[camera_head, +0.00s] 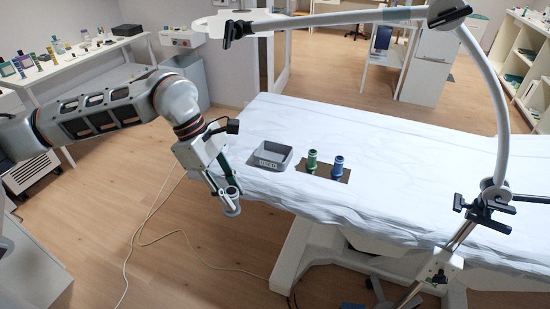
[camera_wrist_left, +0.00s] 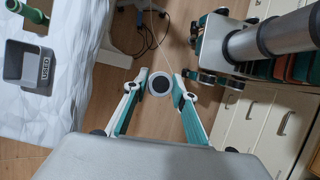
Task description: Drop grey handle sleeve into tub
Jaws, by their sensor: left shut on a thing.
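My left gripper (camera_head: 229,191) hangs past the near left edge of the couch, left of the tub and over the floor. It is shut on the grey handle sleeve (camera_head: 231,208), which points downward. In the left wrist view, the sleeve (camera_wrist_left: 160,84) shows end-on as a round grey ring between the two fingertips (camera_wrist_left: 160,80). The grey tub (camera_head: 264,163), with a label on its front, stands on the white couch sheet near that edge. The tub also shows at the left of the left wrist view (camera_wrist_left: 27,86); the part of its inside that shows looks empty. My right gripper is not in view.
A green sleeve (camera_head: 311,161) and a blue sleeve (camera_head: 337,165) stand on a brown board (camera_head: 318,174) right of the tub. A white jointed lamp arm (camera_head: 497,120) arches over the couch (camera_head: 400,170). A cable lies on the floor.

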